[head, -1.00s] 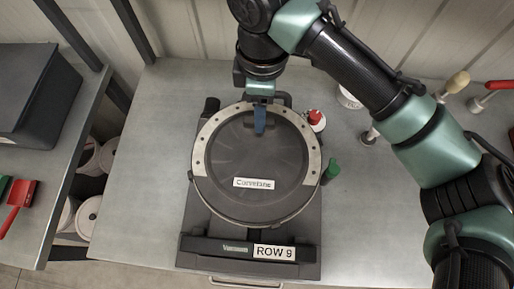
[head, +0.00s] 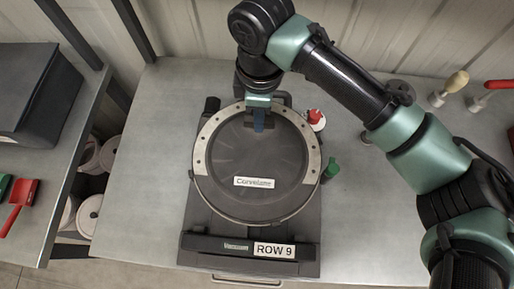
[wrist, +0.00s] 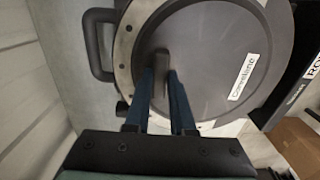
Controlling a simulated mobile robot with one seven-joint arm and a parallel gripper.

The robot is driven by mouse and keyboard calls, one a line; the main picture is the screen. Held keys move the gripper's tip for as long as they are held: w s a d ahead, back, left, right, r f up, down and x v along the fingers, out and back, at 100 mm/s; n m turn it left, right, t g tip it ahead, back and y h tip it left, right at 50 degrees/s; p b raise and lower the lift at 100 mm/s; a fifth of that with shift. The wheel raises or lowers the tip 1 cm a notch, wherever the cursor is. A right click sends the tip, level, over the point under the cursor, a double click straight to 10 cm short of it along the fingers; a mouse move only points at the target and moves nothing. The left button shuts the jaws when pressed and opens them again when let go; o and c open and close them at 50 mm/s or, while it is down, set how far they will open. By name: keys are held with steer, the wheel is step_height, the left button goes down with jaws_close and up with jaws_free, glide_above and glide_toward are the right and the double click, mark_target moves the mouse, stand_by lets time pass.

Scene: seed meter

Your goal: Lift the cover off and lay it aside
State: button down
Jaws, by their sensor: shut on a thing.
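The dark round cover (head: 255,160), with a white label, lies over the seed meter (head: 192,222) in the head view. A pale metal arc with holes borders it. In the wrist view the cover (wrist: 215,45) fills the upper middle. My gripper (head: 260,126) is over the cover's far part. In the wrist view my gripper (wrist: 166,82) has its two blue fingers on either side of a dark upright grip on the cover, shut on it. I cannot tell whether there is a gap under the cover.
A red-topped knob (head: 316,118) and a green knob (head: 331,167) stand close to the meter's right side. The bench (head: 140,150) is clear left of the meter. Tools with pale (head: 455,82) and red handles lie at the back right.

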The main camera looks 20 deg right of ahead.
step_height(320, 180, up, 10)
steer(key=shift+b, duration=0.4)
stand_by(0.4)
